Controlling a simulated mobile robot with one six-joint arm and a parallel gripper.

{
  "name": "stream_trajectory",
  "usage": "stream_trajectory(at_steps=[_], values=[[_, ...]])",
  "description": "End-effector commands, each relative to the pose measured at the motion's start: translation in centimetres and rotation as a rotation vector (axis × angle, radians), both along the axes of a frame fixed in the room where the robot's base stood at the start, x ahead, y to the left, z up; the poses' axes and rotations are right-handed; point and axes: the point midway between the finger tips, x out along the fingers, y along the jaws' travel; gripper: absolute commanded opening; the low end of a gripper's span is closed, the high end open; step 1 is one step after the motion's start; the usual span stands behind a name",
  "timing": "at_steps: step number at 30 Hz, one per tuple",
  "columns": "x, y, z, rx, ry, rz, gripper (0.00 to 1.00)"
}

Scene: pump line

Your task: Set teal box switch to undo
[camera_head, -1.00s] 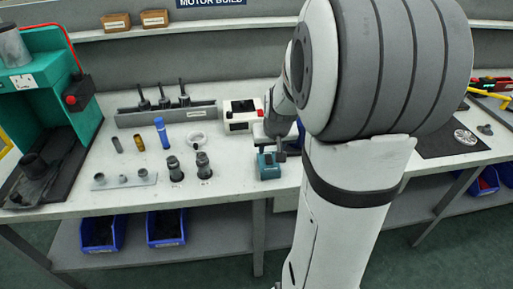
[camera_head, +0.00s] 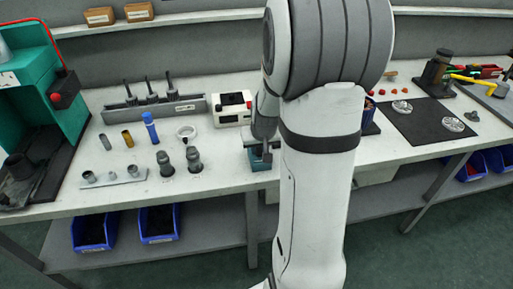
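A small teal box (camera_head: 259,161) stands near the front edge of the white bench, left of my arm's lower link. My gripper (camera_head: 262,147) is right over the top of the box, at the end of my arm. The fingers are small and partly merge with the box, so I cannot tell whether they touch it or are open or shut. The switch on the box and its position are hidden or too small to make out.
A white and black device (camera_head: 232,109) stands behind the box. A black mat (camera_head: 425,126) with metal discs lies to the right. My arm hides the bench middle.

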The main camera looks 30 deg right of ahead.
Motion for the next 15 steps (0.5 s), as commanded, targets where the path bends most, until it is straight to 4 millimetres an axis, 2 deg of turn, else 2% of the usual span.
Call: stream_trajectory(at_steps=[1, 8, 15], values=[[-0.01, -0.01, 0.01, 0.000, 0.000, 0.000, 0.19], [-0.01, -0.01, 0.01, 0.000, 0.000, 0.000, 0.00], [0.19, -0.02, 0.44, 0.014, 0.041, 0.000, 0.00]])
